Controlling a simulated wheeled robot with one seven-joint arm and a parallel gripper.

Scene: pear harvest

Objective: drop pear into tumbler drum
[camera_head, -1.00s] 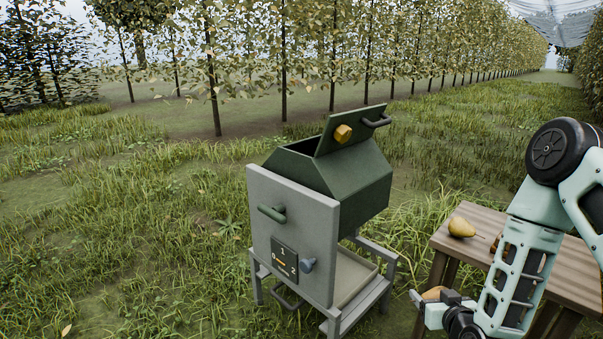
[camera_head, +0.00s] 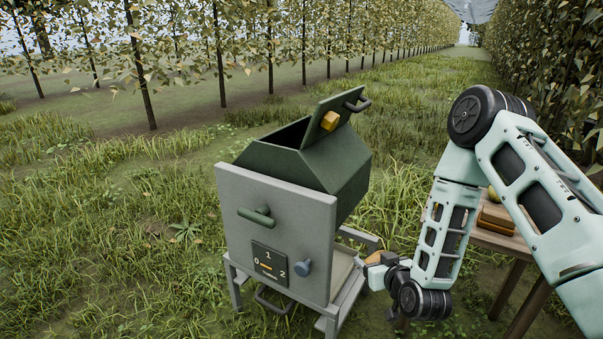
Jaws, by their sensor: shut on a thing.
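The tumbler drum (camera_head: 345,190) is a dark green box body behind a grey front panel (camera_head: 232,230). Its lid (camera_head: 326,118) stands raised and the top opening shows dark. My gripper (camera_head: 375,268) is right of the drum, lower than its opening, near the stand's right side. It is shut on a pear (camera_head: 373,258), of which only a small orange-brown part shows; the fingers hide the rest.
A wooden table (camera_head: 505,243) stands at the right, partly hidden by my arm. On it are a brown block-like thing (camera_head: 496,218) and a yellow fruit (camera_head: 492,194). The drum's stand (camera_head: 343,310) has legs and a tray. Open grass lies left.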

